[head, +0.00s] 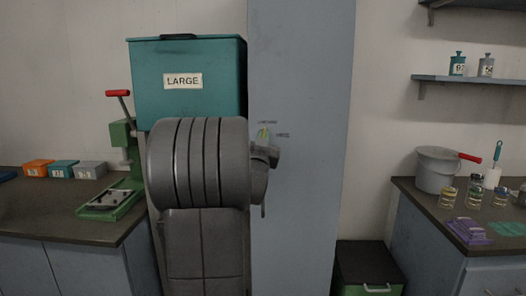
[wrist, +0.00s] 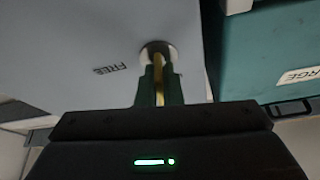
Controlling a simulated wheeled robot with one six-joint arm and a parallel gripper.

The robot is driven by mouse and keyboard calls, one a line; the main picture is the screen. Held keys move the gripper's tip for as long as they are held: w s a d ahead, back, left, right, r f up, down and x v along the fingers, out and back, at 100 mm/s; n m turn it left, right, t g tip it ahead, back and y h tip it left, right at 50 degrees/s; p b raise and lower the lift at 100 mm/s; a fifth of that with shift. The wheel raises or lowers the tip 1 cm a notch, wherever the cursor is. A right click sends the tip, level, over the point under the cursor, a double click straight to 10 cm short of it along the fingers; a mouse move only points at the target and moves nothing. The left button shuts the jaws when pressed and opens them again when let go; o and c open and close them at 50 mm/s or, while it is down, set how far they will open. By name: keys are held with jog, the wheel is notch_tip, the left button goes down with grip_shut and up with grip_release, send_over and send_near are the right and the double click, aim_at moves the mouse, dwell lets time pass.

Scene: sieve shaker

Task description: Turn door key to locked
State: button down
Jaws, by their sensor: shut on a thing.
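The brass-coloured door key (wrist: 158,68) sits in a round silver lock (wrist: 158,48) on the blue-grey door panel (head: 300,190). My gripper (wrist: 158,88) is shut on the key, with one dark finger on each side of it. A label reading FREE (wrist: 109,69) is on the panel beside the lock in the wrist view. In the head view my gripper (head: 264,152) is at the panel, partly behind my grey arm. Two tiny labels, one above and one to the right of the lock, are too small to read there. The fingers hide much of the key.
A teal bin marked LARGE (head: 187,85) stands left of the panel, close to my arm. A green press with a red handle (head: 118,93) is on the left counter. A pot (head: 436,170) and several jars stand on the right counter. A green-fronted box (head: 368,268) is low right.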

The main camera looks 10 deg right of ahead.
jog(key=shift+f+n+t+y+b, duration=0.15)
jog(key=shift+n+y+b, duration=0.4)
jog(key=shift+n, duration=0.35)
jog(key=shift+n+t+y+b, duration=0.15)
jog(key=shift+n+y+b, duration=0.2)
jog(key=shift+n+b, duration=0.45)
jog(key=shift+n, duration=0.3)
jog(key=c, duration=1.6)
grip_release()
jog(key=v, duration=1.3)
jog(key=shift+s+f+b, duration=0.1)
jog(key=shift+s+b, duration=0.25)
jog(key=shift+b, duration=0.05)
jog(key=shift+w, duration=0.1)
